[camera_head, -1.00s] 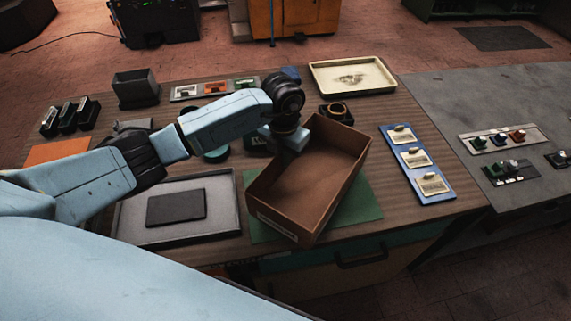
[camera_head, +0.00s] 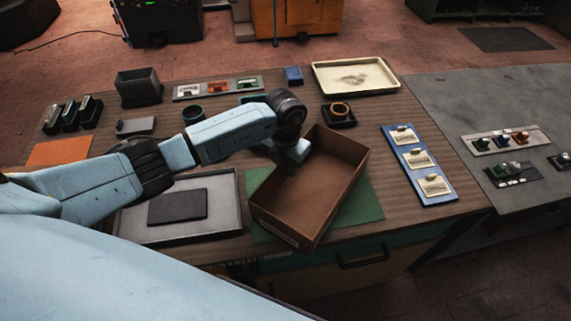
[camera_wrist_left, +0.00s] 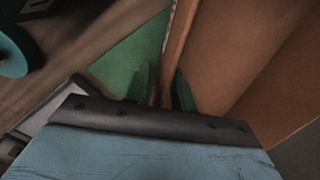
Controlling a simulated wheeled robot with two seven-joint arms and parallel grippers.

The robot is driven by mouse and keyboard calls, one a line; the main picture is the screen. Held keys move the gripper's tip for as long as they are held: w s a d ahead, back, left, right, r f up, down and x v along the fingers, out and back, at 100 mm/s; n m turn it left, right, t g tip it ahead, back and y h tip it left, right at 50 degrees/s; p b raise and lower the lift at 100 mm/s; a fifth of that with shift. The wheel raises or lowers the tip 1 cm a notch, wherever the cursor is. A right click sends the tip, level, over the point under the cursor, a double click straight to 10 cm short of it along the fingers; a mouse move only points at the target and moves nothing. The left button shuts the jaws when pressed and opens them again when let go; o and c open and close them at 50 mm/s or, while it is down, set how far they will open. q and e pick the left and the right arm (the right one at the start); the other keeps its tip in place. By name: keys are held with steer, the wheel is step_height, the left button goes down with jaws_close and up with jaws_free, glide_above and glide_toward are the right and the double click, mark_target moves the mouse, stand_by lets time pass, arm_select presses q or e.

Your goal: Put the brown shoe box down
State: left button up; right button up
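The brown shoe box (camera_head: 325,180) is open-topped and empty, turned at an angle over the green mat (camera_head: 360,210). It is low; I cannot tell whether its whole base touches the mat. My left gripper (camera_head: 291,167) is at the box's left wall. In the left wrist view, the gripper's two green fingers (camera_wrist_left: 161,92) straddle the wall of the box (camera_wrist_left: 178,45), one inside and one outside, close against it. The box hides the middle of the mat. My right gripper is not in view.
A grey tray with a dark pad (camera_head: 178,206) lies left of the mat. A blue board with several tags (camera_head: 418,165) lies to the right. A dark holder with a brown ring (camera_head: 339,114) and a cream tray (camera_head: 355,76) stand behind the box.

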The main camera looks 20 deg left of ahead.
arm_select(q)
steer(key=shift+r, duration=0.2)
step_height(320, 180, up, 11)
steer(key=shift+f+b, duration=0.15)
steer(key=shift+b, duration=0.35)
steer(key=shift+r, duration=0.65)
